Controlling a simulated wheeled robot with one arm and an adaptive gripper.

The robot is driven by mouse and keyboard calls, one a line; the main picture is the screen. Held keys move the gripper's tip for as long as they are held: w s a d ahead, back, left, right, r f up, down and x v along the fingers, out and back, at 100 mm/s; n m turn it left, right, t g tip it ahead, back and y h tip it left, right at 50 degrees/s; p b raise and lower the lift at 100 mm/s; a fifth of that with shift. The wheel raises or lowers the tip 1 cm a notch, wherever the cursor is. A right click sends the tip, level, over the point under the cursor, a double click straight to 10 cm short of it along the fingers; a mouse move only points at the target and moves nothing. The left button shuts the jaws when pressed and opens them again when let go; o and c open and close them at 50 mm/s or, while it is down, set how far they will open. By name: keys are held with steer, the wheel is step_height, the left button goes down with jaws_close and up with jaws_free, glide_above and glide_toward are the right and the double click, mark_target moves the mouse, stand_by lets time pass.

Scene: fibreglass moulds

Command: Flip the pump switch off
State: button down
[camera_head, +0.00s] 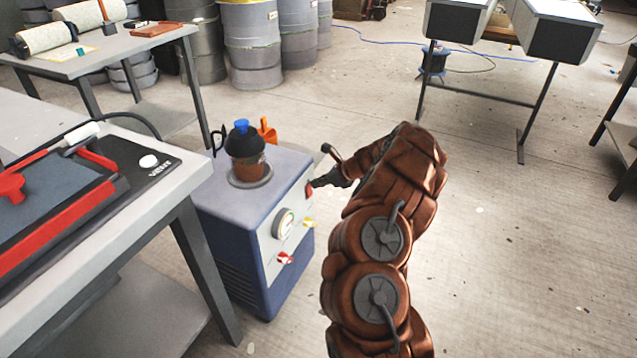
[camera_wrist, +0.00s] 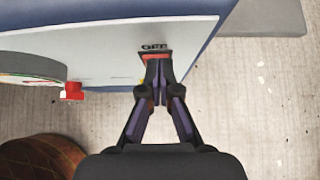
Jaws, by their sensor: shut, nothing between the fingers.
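The pump (camera_head: 240,215) is a blue box with a pale front panel (camera_wrist: 110,50), standing on the floor. Its red switch (camera_head: 309,188) is at the upper right of the panel. In the wrist view the red switch (camera_wrist: 156,57) shows just beyond my fingertips, below a short dark label. My gripper (camera_head: 322,182) is shut and empty, its fingers (camera_wrist: 158,74) together and pointing at the switch. The tips are at or very near the switch and partly cover it. I cannot tell whether they touch it, or which way it is tilted.
The panel also carries a round gauge (camera_head: 284,223), a yellow knob (camera_head: 309,223) and a red valve (camera_head: 285,258). A dark jar with a blue cap (camera_head: 246,148) stands on the pump. A table (camera_head: 165,215) holding a red-framed mould is at left.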

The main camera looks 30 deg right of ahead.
steer(key=p+v, duration=0.3)
steer(key=v, duration=1)
steer(key=shift+p, duration=0.4)
